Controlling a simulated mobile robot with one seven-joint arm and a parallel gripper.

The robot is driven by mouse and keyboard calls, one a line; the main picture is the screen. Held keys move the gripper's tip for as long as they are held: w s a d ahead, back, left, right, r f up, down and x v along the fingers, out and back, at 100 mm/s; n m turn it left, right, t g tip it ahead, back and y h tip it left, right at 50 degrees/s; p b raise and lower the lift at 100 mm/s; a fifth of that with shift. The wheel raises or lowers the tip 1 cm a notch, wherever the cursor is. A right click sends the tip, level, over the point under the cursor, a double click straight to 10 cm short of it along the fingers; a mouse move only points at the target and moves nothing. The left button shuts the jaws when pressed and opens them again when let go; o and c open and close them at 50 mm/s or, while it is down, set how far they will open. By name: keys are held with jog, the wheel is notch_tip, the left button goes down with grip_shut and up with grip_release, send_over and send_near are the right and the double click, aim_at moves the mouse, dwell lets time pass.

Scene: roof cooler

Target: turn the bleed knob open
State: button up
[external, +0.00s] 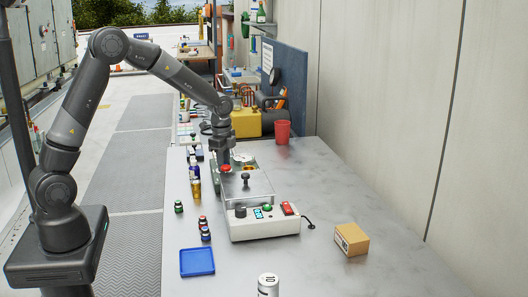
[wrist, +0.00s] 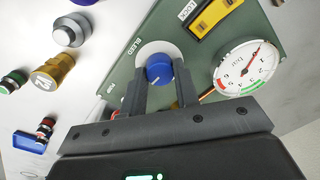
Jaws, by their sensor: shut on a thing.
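The bleed knob (wrist: 158,68) is a round blue knob with a pale mark, on a white disc beside the word BLEED. It sits on a green panel (wrist: 265,30), seen close up in the wrist view. My gripper (wrist: 158,84) is shut on the knob, with one dark finger on each side. A pressure gauge (wrist: 240,68) with a red needle and a green band is on the same panel. In the external view my gripper (external: 224,161) points down at the panel, and the knob is hidden.
A yellow latch (wrist: 212,14) marked LOCK is near the knob. A grey control box (external: 262,226), blue tray (external: 197,262), cardboard box (external: 351,239) and red cup (external: 283,132) are on the bench.

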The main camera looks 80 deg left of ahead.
dwell(0.3)
jog(key=o, duration=1)
jog(key=shift+r, duration=0.15)
notch_tip(320, 180, up, 11)
jog(key=shift+s+d+f, duration=0.1)
jog(key=shift+d+f, duration=0.05)
jog(key=shift+f, duration=0.05)
